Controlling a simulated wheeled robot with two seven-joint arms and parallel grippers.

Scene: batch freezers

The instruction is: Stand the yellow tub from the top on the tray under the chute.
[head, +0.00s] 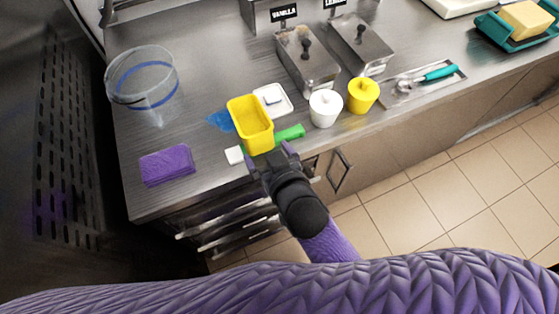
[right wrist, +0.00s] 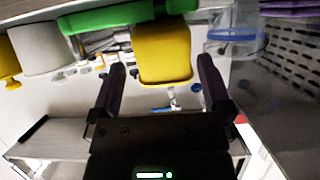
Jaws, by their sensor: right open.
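An open rectangular yellow tub (head: 251,122) is near the front of the steel counter, beside a small white square item (head: 272,100). It also shows in the right wrist view (right wrist: 163,55), beyond and between my fingers. My right gripper (head: 268,153) is open at the counter's front edge, close to the tub's near side. It also shows in the right wrist view (right wrist: 162,85). No clear gap or contact with the tub can be made out. I cannot make out a tray under a chute. My left gripper is not in view.
A green-and-white tool (head: 289,133) lies by the tub. White (head: 325,108) and yellow (head: 363,96) round pots stand right of it. A clear blue-ringed bowl (head: 142,78) and purple cloth (head: 166,165) are left. Steel lidded boxes (head: 308,62) stand behind, one under a VANILLA sign.

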